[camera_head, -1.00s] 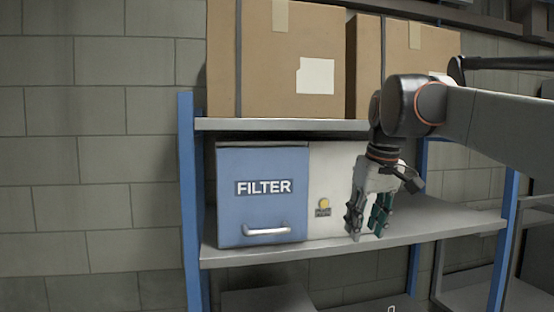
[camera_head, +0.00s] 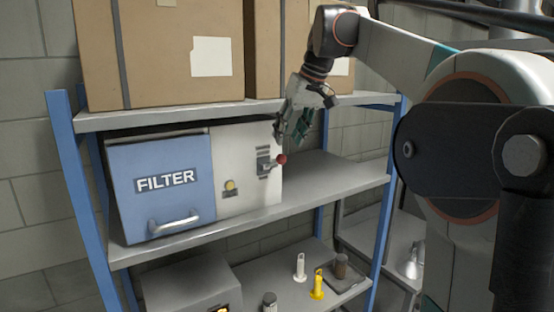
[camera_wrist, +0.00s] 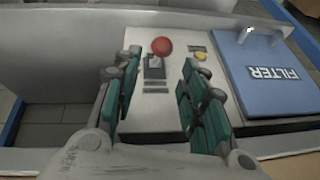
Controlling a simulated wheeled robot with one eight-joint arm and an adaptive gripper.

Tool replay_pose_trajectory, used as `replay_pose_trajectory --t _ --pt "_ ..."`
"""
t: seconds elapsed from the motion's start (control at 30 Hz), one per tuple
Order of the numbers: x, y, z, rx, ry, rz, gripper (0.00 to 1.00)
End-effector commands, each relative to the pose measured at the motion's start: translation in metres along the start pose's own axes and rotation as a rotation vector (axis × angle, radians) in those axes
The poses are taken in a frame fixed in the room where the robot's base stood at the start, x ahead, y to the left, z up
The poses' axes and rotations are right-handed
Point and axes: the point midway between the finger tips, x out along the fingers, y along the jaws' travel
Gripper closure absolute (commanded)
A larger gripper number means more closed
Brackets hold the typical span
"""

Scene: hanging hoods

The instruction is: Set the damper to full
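The filter unit has a white front panel (camera_head: 235,150) with a lever in a dark slotted plate (camera_head: 264,163) between small label strips. The lever ends in a red ball knob (camera_head: 282,159) that points to the right in the head view. In the wrist view, which shows the unit upside down, the red knob (camera_wrist: 161,46) lies between and just beyond my fingers. My gripper (camera_head: 292,137) is beside and slightly above the knob in the head view. In the wrist view my gripper (camera_wrist: 158,72) is open and empty, its green-padded fingers apart. No contact with the knob is visible.
The blue FILTER door (camera_head: 165,205) with a bar handle (camera_head: 175,221) and a yellow button (camera_head: 230,185) are left of the lever. Cardboard boxes (camera_head: 170,70) stand above. The shelf (camera_head: 335,180) right of the unit is clear. Small items, including a yellow one (camera_head: 317,285), stand below.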

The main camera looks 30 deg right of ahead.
Motion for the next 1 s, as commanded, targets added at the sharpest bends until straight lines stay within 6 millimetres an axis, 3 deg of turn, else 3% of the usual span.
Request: replay_pose_trajectory --t 0.3,0.5,0.7,0.97,1.0 --pt "0.059 -0.001 -0.001 -0.001 0.0 0.0 0.61" --pt "0.086 -0.001 -0.001 -0.001 0.0 0.0 0.61" --pt "0.099 -0.001 0.0 0.0 0.0 0.001 0.61" --pt "0.1 -0.001 0.0 0.0 0.0 0.001 0.61" --pt "0.1 -0.001 0.0 0.0 0.0 0.001 0.68"
